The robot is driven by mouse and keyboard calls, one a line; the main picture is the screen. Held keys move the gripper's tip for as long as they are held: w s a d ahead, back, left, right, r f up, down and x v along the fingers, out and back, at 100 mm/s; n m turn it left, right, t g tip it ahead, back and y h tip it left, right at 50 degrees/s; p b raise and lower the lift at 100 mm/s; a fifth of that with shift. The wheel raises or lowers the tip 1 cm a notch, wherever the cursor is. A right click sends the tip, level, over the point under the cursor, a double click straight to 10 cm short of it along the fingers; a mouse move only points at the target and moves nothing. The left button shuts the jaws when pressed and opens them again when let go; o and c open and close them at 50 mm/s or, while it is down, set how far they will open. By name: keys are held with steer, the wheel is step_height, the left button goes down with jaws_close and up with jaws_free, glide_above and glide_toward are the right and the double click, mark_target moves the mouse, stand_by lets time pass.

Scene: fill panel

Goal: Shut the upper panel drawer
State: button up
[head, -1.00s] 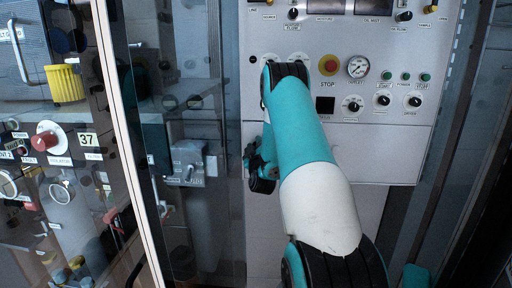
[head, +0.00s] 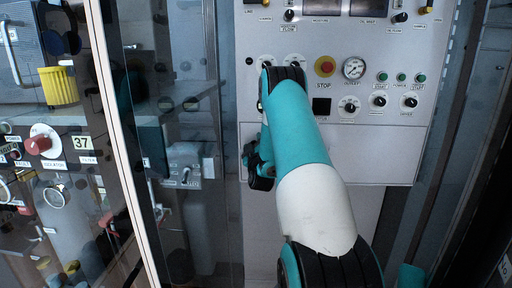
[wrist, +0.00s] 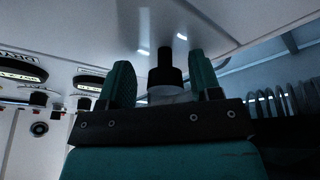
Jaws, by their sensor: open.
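The grey control panel (head: 385,30) stands upright in front of me. A plain pale front (head: 375,155) lies below its row of controls, with a seam along its top; I cannot tell surely whether this is the upper drawer or how far it is out. My gripper (head: 258,166) shows at the left edge of this front, partly hidden by my arm. In the wrist view my gripper (wrist: 160,68) has its two green fingers apart. A black knob-like part (wrist: 166,66) with a pale base shows between them; I see no clear contact.
A red stop button (head: 325,66), a gauge (head: 354,68) and several knobs sit on the panel. A glass door with a pale edge post (head: 110,100) stands at the left. A grey lever box (head: 186,166) is left of my gripper. A dark frame (head: 445,150) bounds the right.

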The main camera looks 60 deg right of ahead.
steer(key=b+v, duration=0.6)
steer(key=v, duration=1.1)
steer(key=shift+a, duration=0.25)
steer(key=shift+r, duration=0.1)
